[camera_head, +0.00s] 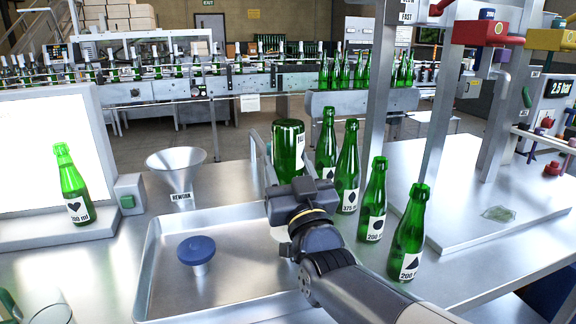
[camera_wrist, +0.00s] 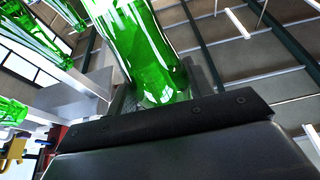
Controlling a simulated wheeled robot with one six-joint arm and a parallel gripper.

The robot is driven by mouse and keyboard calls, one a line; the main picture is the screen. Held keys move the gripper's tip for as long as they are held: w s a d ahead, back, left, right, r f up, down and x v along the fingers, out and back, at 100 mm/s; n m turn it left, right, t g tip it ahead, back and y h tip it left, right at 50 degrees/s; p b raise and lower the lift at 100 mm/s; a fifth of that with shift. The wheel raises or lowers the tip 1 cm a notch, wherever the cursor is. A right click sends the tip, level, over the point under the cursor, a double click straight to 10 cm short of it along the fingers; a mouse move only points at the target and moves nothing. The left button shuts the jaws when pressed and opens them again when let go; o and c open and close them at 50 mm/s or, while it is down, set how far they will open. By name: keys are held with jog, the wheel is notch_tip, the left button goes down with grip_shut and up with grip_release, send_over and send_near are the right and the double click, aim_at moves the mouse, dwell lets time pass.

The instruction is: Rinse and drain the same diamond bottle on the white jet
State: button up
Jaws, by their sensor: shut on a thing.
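My gripper (camera_head: 292,180) is shut on a green bottle (camera_head: 288,146), which is upside down with its base up. The held bottle stands above the right back part of the metal tray (camera_head: 151,262); its neck is hidden behind my gripper. Only an edge of its label shows, so I cannot read its symbol. In the wrist view the held bottle (camera_wrist: 142,45) rises from between the jaws. A pale piece (camera_head: 279,233) shows beside my arm at the tray's right side; I cannot tell if it is the white jet. A blue-capped fitting (camera_head: 197,248) stands in the tray.
Several upright green bottles (camera_head: 408,238) stand in a row close to the right of my arm. A heart-labelled bottle (camera_head: 71,188) stands by the bright panel at left. A funnel marked REWORK (camera_head: 176,163) stands behind the tray. A metal post (camera_head: 378,90) rises behind the row.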

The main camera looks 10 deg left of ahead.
aim_at(293, 132)
jog(key=shift+r, duration=0.1)
jog(key=shift+s+d+r+p, duration=0.4)
jog(key=shift+s+d+r, duration=0.15)
jog(key=shift+s+r, duration=0.4)
jog(key=shift+s+d+r+p, duration=0.5)
jog(key=shift+s+r, duration=0.3)
jog(key=shift+r, duration=0.25)
jog(key=shift+s+d+r+p, duration=0.35)
jog(key=shift+s+d+r, duration=0.2)
jog(key=shift+s+r, duration=0.4)
jog(key=shift+w, duration=0.1)
